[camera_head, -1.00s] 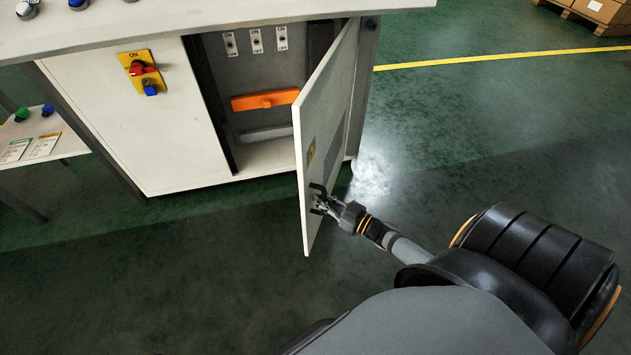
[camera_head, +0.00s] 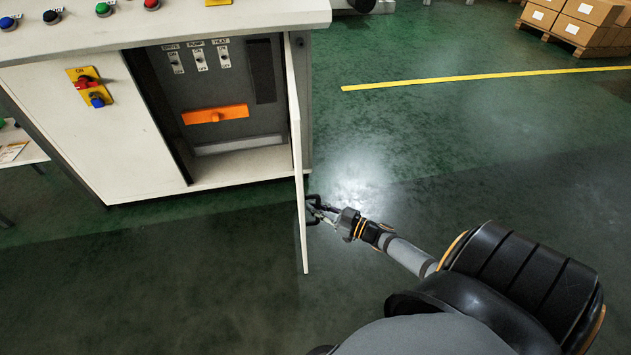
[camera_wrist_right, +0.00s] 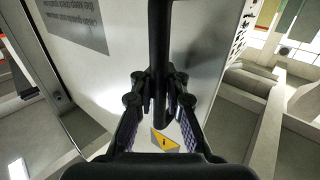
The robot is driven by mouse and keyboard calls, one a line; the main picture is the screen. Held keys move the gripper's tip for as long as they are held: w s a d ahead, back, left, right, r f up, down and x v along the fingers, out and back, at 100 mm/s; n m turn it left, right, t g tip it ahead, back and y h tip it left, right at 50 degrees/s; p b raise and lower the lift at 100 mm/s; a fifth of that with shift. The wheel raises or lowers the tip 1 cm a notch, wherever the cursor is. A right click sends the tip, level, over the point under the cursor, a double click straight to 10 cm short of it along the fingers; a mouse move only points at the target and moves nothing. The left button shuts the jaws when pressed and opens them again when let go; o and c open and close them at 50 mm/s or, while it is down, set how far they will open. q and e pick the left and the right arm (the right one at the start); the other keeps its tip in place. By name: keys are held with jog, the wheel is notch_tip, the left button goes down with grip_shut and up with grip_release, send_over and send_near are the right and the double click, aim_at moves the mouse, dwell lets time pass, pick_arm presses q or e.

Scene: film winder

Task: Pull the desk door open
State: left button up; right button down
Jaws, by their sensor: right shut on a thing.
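The white desk door (camera_head: 299,160) stands wide open and shows nearly edge-on in the head view, hinged at the right side of the white desk's (camera_head: 140,140) opening. My right gripper (camera_head: 312,208) is at the outer face of the door, low near its free edge. In the right wrist view my right gripper (camera_wrist_right: 158,100) is shut on a dark bar-shaped handle (camera_wrist_right: 159,45) in front of the white door (camera_wrist_right: 115,70). A yellow warning label (camera_wrist_right: 164,141) shows between the fingers. My left gripper is in neither view.
Inside the desk are an orange handle (camera_head: 215,114) and several switches (camera_head: 199,60). Red and blue knobs on a yellow plate (camera_head: 90,88) sit on the front. Cardboard boxes (camera_head: 585,22) stand far right.

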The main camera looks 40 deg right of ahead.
jog(key=shift+s+d+f, duration=0.15)
jog(key=shift+s+f, duration=0.2)
jog(key=shift+s, duration=0.1)
jog(key=c, duration=1.4)
grip_release()
jog(key=shift+s+r, duration=0.1)
jog(key=shift+r, duration=0.1)
jog(key=shift+c, duration=0.2)
jog(key=shift+o, duration=0.4)
jog(key=shift+r, duration=0.1)
jog(key=v, duration=1.2)
